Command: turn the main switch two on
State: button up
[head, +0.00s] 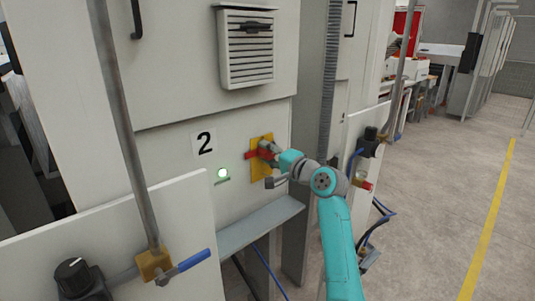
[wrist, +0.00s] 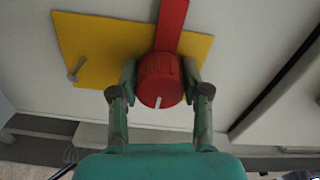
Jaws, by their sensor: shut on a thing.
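My gripper (head: 268,166) is at the switch. In the wrist view its two fingers (wrist: 158,88) stand on both sides of the knob, shut on it. A green lamp (head: 222,173) beside the switch is lit.
A grey ledge (head: 250,235) runs below the switch. A pale panel with a vertical pipe (head: 125,130) and a blue-handled valve (head: 193,260) stands at the left front. Open floor (head: 440,220) lies to the right.

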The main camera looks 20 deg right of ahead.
jog(key=o, duration=1.1)
jog(key=shift+o, duration=0.2)
jog(key=v, duration=1.2)
jog(key=shift+d, duration=0.1)
